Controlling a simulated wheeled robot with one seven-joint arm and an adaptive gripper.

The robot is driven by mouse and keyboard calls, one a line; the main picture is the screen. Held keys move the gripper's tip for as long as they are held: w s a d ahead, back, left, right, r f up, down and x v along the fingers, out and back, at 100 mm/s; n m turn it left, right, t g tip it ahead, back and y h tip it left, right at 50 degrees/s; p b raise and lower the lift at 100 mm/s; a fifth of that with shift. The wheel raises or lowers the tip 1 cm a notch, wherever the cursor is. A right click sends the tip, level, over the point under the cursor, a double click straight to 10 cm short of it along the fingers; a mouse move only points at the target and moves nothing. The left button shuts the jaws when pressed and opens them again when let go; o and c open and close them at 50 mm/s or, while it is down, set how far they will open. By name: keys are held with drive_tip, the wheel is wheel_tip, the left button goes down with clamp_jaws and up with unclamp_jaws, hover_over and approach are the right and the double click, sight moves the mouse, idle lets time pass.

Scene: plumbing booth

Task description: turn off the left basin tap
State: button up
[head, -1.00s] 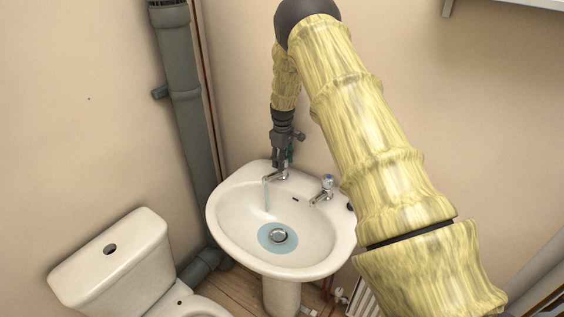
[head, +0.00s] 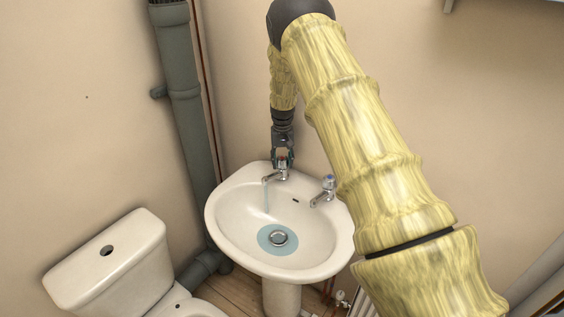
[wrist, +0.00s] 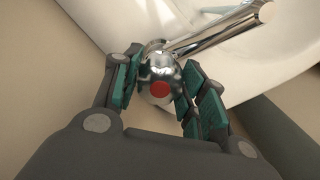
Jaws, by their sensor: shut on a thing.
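The left basin tap (head: 275,177) is chrome and stands at the back left of the white basin (head: 222,222). In the wrist view my gripper (wrist: 158,88) has green pads on both sides of the handle.
The right tap (head: 325,190), with a blue mark, stands on the basin's back right. Water lies around the drain (head: 278,238). A toilet (head: 110,262) is at the lower left. A grey pipe (head: 183,110) runs down the wall on the left.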

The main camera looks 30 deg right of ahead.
sight(282, 158)
drive_tip(key=m, duration=0.5)
drive_tip(key=shift+d+r, duration=0.1)
drive_tip(key=shift+r, duration=0.05)
drive_tip(key=shift+w+m, duration=0.1)
drive_tip(key=shift+m, duration=2.3)
drive_tip(key=o, duration=1)
drive_tip(key=shift+o, duration=0.2)
wheel_tip(282, 158, up, 12)
